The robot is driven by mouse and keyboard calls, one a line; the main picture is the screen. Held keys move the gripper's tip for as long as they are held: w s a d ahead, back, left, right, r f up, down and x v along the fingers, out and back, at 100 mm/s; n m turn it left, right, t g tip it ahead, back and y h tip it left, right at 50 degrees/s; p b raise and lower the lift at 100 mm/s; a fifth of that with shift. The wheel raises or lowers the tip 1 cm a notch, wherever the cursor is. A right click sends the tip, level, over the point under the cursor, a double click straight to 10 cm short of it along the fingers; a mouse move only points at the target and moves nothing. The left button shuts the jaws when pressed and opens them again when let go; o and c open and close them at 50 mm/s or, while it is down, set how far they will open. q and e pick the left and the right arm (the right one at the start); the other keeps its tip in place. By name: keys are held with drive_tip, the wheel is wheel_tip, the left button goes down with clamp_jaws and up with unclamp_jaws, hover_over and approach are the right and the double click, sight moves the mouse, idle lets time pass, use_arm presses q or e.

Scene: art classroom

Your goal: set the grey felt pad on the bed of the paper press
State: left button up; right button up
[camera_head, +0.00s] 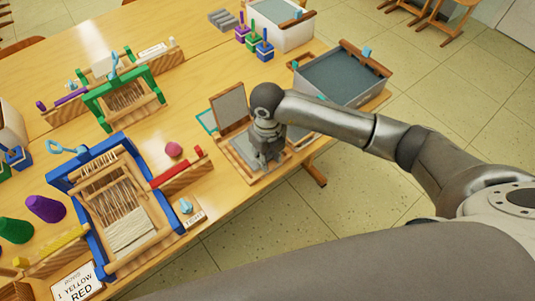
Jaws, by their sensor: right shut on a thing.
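The paper press (246,172) stands at the table's right edge, a low wooden frame with a grey-faced panel (231,108) standing up at its back. My right gripper (264,163) reaches in from the right and points down over the press bed. It is shut on the grey felt pad (244,149), which lies low at the bed and is mostly hidden by the gripper. I cannot tell whether the pad touches the bed. My left gripper is not in view.
A grey-filled vat (342,78) stands behind my right forearm. A blue loom (113,205) and a red-ended wooden rack (182,173) are to the left. A green loom (125,98) stands farther back. A teal frame (207,121) lies beside the upright panel.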

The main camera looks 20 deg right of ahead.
drive_tip(key=shift+f+b, duration=0.5)
drive_tip(key=shift+f, duration=0.05)
idle(0.4)
drive_tip(key=o, duration=0.9)
wheel_tip(320, 180, up, 12)
idle(0.7)
